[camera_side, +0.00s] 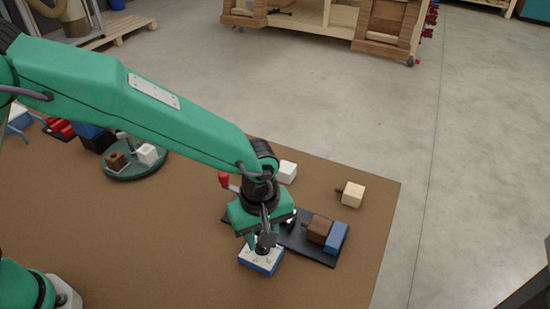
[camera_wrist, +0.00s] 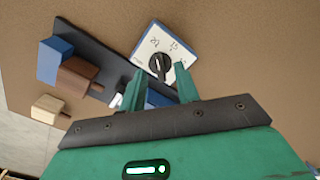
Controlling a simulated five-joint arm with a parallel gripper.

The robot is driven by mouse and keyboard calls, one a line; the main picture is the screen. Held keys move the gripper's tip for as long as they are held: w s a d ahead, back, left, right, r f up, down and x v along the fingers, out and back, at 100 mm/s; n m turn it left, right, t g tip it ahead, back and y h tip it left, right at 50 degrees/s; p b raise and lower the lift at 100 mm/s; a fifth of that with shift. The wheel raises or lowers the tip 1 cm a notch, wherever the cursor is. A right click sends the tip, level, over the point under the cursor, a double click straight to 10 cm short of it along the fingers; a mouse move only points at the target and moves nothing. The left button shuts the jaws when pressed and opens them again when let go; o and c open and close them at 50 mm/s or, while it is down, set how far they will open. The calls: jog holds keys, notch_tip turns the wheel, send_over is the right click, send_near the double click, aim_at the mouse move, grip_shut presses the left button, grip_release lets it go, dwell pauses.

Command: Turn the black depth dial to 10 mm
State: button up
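The depth dial (camera_wrist: 159,65) is a black round knob on a white scale plate (camera_wrist: 146,46) marked with numbers, 20 and 15 being legible. A white mark on the knob points toward the bottom of the wrist view; the number beside it cannot be read. The plate tops a blue-sided box (camera_side: 258,266) in the side view. My gripper (camera_wrist: 159,70) is open, its green fingertips on either side of the knob with gaps showing. In the side view my gripper (camera_side: 262,244) is over the box and hides most of the knob. I cannot tell whether a finger touches it.
A black base plate (camera_side: 296,240) beside the box carries a brown block (camera_side: 319,229) and a blue block (camera_side: 337,237). A pale wooden block (camera_side: 353,195) and a white block (camera_side: 287,172) lie behind. A green round stand (camera_side: 133,172) is far left. The brown tabletop in front is clear.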

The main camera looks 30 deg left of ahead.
jog(key=shift+f, duration=0.7)
jog(key=shift+c, duration=0.4)
grip_shut()
